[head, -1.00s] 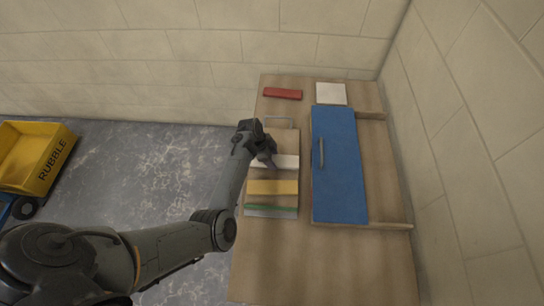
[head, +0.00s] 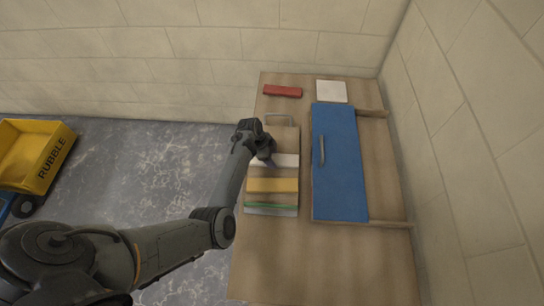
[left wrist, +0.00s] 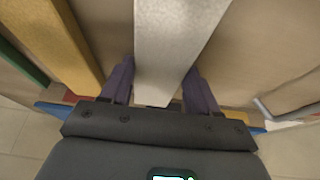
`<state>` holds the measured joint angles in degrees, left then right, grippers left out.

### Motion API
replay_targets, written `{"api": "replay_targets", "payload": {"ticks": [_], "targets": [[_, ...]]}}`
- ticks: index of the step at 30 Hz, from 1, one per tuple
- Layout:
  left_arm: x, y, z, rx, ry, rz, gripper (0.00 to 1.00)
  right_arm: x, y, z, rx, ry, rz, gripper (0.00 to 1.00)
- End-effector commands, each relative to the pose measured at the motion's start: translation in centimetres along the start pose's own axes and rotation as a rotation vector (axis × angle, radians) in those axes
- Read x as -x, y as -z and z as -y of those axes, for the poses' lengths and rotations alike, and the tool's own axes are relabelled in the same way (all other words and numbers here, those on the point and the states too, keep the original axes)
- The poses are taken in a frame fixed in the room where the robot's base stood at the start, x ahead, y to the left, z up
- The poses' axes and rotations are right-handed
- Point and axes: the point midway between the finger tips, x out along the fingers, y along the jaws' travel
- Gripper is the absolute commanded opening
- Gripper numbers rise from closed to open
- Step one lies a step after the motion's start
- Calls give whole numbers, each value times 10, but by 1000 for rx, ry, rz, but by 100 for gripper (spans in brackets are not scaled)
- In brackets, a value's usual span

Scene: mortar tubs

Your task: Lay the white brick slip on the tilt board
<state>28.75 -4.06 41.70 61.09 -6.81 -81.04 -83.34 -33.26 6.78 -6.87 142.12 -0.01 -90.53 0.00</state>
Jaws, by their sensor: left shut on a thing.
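The white brick slip (head: 288,160) lies across the light wooden tray (head: 284,138), above a yellow slip in the head view. My left gripper (head: 268,161) is at the slip's left part and is shut on it. In the left wrist view the white slip (left wrist: 175,40) runs between the two dark fingers (left wrist: 158,88). I cannot tell whether it is lifted off the tray. The blue board (head: 340,170), which looks like the tilt board, is to the right, with a grey handle on its left side. My right gripper is not in view.
A yellow slip (head: 272,185) and a green-edged slip (head: 270,208) lie in the tray. A red slip (head: 282,91) and a white square block (head: 331,91) are at the table's far end. The near table (head: 320,265) is clear. A yellow rubble cart (head: 35,155) stands left.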

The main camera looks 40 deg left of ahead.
Motion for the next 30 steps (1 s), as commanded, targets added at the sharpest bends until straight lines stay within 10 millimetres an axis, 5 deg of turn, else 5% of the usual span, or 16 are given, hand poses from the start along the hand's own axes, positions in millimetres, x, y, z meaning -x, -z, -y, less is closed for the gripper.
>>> {"api": "replay_targets", "payload": {"ticks": [3, 4, 9, 20, 30], "targets": [[-2, -1, 1, 0, 2, 0, 13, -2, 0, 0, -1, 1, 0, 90], [-1, 0, 1, 0, 2, 0, 63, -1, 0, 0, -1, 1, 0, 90], [-1, 0, 1, 0, 2, 0, 89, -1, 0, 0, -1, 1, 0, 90], [1, -1, 0, 1, -1, 0, 90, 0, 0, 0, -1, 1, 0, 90], [48, 1, 1, 1, 3, -1, 90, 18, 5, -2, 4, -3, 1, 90]]}}
